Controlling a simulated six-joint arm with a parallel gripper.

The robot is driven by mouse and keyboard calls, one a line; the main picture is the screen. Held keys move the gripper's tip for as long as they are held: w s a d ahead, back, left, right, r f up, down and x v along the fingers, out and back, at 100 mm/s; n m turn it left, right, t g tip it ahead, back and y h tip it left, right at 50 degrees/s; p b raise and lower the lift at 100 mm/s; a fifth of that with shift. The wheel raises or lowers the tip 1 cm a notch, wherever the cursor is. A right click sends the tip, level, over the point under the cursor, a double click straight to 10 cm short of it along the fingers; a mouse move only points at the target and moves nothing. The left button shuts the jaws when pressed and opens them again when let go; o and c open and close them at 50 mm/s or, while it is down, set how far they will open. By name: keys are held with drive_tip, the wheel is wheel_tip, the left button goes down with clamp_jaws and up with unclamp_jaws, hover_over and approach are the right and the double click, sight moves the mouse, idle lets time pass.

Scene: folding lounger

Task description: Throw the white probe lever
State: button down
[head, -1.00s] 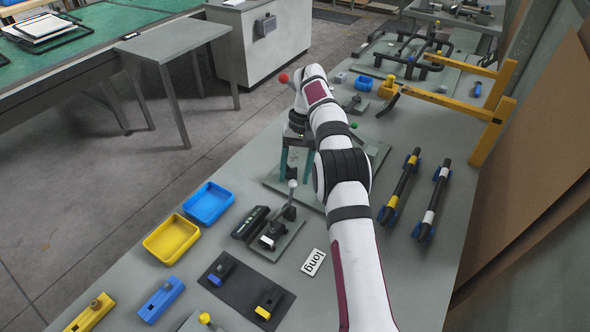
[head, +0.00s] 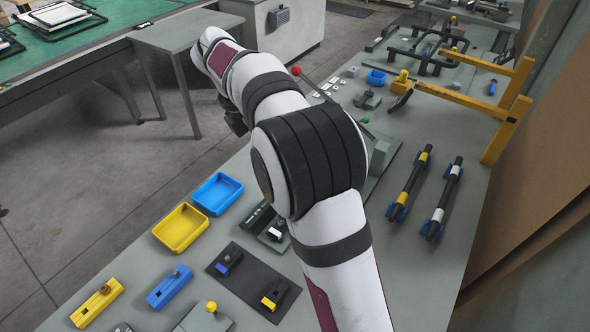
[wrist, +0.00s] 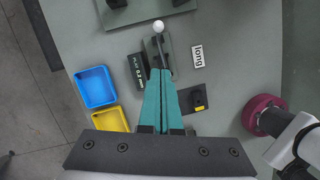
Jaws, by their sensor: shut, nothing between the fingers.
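The white probe lever (wrist: 158,26) shows in the wrist view as a white ball on a thin dark rod, rising from a grey-green base plate. In the head view, my arm hides its knob, and only part of its base (head: 274,236) shows. My gripper (wrist: 160,72) has teal fingers that are shut together and empty. Their tips overlap the lower end of the lever's rod and base in the wrist view, and the white ball lies beyond them. I cannot tell the height between the tips and the lever. The fingers are hidden in the head view.
A black "PLAY 0.3 mm" box (wrist: 138,72) stands directly left of the lever. A "long" label (wrist: 197,57) lies to its right. Blue (head: 217,194) and yellow (head: 181,228) trays are on the left. A black plate (head: 253,281) with small blocks is nearer.

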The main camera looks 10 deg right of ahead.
drive_tip(key=w+d+f+n, duration=0.1)
drive_tip(key=d+f, duration=0.4)
drive_tip(key=f, duration=0.6)
drive_tip(key=shift+w+d+n, duration=0.25)
drive_tip(key=shift+w+n, duration=0.15)
drive_tip(key=shift+w, duration=0.3)
drive_tip(key=shift+w+d+r, duration=0.1)
drive_tip(key=shift+w+d, duration=0.25)
drive_tip(key=shift+w, duration=0.05)
drive_tip(key=shift+w+d, duration=0.6)
drive_tip(key=shift+d, duration=0.05)
drive_tip(key=w+d+f, duration=0.4)
drive_tip(key=shift+w, duration=0.15)
